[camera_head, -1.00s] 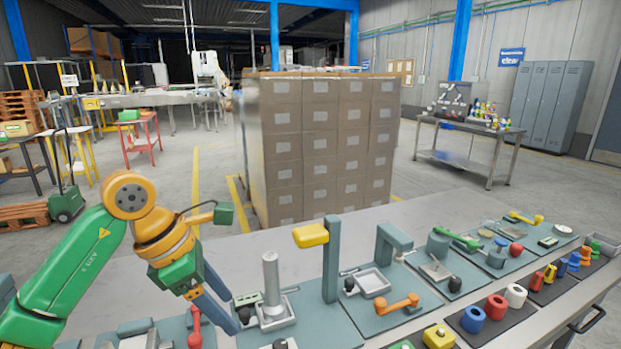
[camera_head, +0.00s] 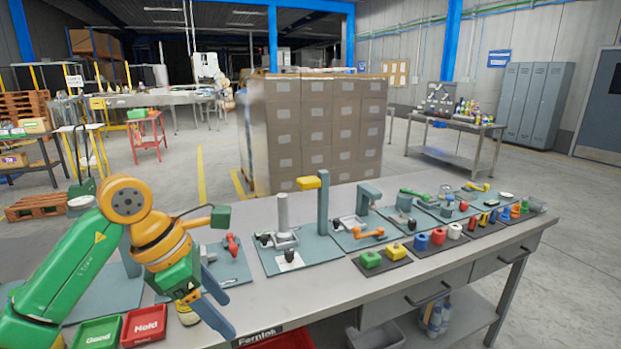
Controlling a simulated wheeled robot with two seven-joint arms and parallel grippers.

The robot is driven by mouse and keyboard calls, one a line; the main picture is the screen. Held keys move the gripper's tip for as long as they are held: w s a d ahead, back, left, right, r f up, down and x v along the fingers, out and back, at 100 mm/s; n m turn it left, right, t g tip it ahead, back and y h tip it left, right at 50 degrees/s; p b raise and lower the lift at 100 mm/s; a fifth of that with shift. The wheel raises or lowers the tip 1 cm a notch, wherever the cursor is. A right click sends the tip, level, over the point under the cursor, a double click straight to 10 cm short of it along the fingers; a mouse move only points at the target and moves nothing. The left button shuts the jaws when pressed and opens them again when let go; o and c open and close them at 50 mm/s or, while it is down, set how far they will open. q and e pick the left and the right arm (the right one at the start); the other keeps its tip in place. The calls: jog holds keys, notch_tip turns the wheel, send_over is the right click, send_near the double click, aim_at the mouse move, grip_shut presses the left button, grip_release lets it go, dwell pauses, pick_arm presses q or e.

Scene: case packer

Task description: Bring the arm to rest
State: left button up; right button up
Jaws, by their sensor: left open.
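My left arm comes in from the left side of the head view, green and orange. Its gripper (camera_head: 221,307) has blue-grey fingers that point down to the right. The fingers are apart and hold nothing that I can see. The gripper shows over the front left part of the workbench (camera_head: 310,288), in front of the teal mats. My right gripper is not in view.
Teal fixture mats (camera_head: 297,257) run along the bench, with a grey post (camera_head: 283,213) and a yellow-topped column (camera_head: 322,205). A green tray (camera_head: 97,333) and a red tray (camera_head: 144,324) lie front left. Stacked cartons (camera_head: 315,130) stand behind. The bench's front middle is bare.

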pick_arm(q)
jog(key=w+d+f+n+t+h, duration=0.1)
jog(key=w+d+f+n+h, duration=0.15)
jog(key=d+n+h, duration=0.35)
jog(key=w+d+f+n+t+h, duration=0.1)
jog(key=w+d+f+n+h, duration=0.1)
jog(key=d+f+n+h, duration=0.4)
jog(key=w+a+f+n+t+y, duration=0.1)
jog(key=a+f+n+t+y, duration=0.35)
jog(key=f+n, duration=0.65)
jog(key=a+f+n+t+y, duration=0.4)
jog(key=a+f+n+t, duration=0.15)
jog(key=f+n, duration=0.55)
jog(key=s+a+f+n+g+y, duration=0.2)
jog(key=s+a+f+n+y, duration=0.15)
jog(key=s+f, duration=0.4)
jog(key=s+a+f+n+g+y, duration=0.2)
jog(key=s+f+n+g, duration=0.15)
jog(key=s+f, duration=0.4)
jog(key=s+a+f+n+g+y, duration=0.1)
jog(key=s+f+n+g, duration=0.2)
jog(key=s, duration=0.9)
jog(key=s+f+n+g+y, duration=0.1)
jog(key=s+f+n+g, duration=0.2)
jog(key=s+f, duration=0.4)
jog(key=s+g, duration=0.1)
jog(key=s, duration=0.5)
jog(key=shift+s+a+f, duration=0.2)
jog(key=shift+a, duration=0.2)
